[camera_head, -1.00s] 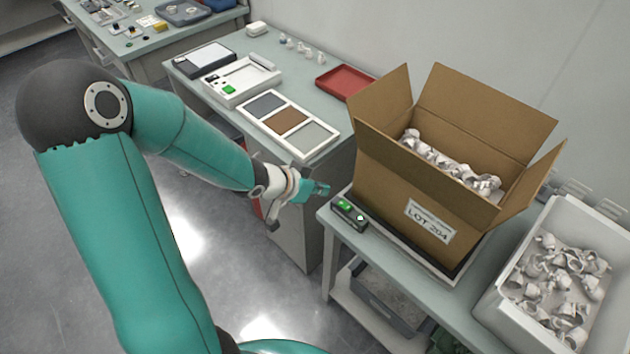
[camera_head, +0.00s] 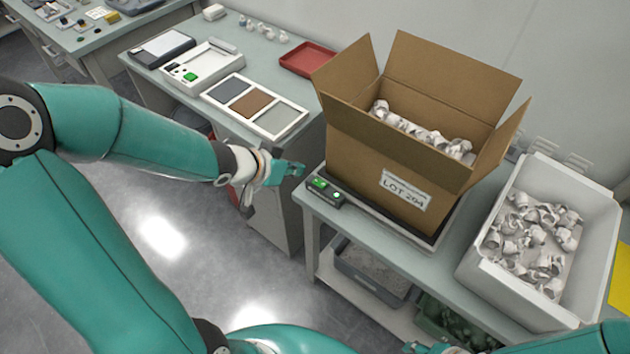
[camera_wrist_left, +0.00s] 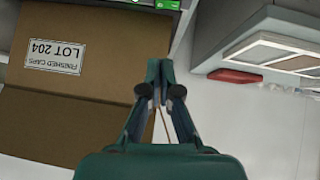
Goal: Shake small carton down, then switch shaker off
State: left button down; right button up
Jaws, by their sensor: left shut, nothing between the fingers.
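The small carton (camera_head: 352,160), brown with a "LOT 204" label, stands upright with its flaps open. White caps (camera_head: 425,133) show inside it. It sits on the dark, flat shaker (camera_head: 447,234). The shaker's control box (camera_head: 325,191), with a green button and a small lit lamp, is at its front left. My left gripper (camera_head: 298,169) is shut and empty, just left of the control box and apart from it. In the left wrist view the gripper (camera_wrist_left: 160,78) is shut beside the inverted-looking carton (camera_wrist_left: 100,90). Only a cropped bit of my right gripper (camera_head: 428,348) shows at the bottom edge.
A white bin (camera_head: 470,268) of loose caps stands right of the carton. Grey (camera_head: 372,268) and green (camera_head: 450,318) bins are below the bench. The left bench holds a three-panel tray (camera_head: 213,92), a white device (camera_head: 201,66) and a red tray (camera_head: 310,58). Floor is clear between.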

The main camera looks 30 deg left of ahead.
pick_arm(q)
jog(key=b, duration=0.7)
send_over(320, 183)
jog(key=s, duration=0.1)
notch_tip(320, 183, down, 8)
jog(key=shift+s+r, duration=0.15)
jog(key=shift+r, duration=0.05)
notch_tip(320, 183, down, 2)
jog(key=shift+d+f+b, duration=0.1)
jog(key=shift+b, duration=0.75)
jog(key=shift+d+f, duration=0.1)
jog(key=shift+f, duration=0.5)
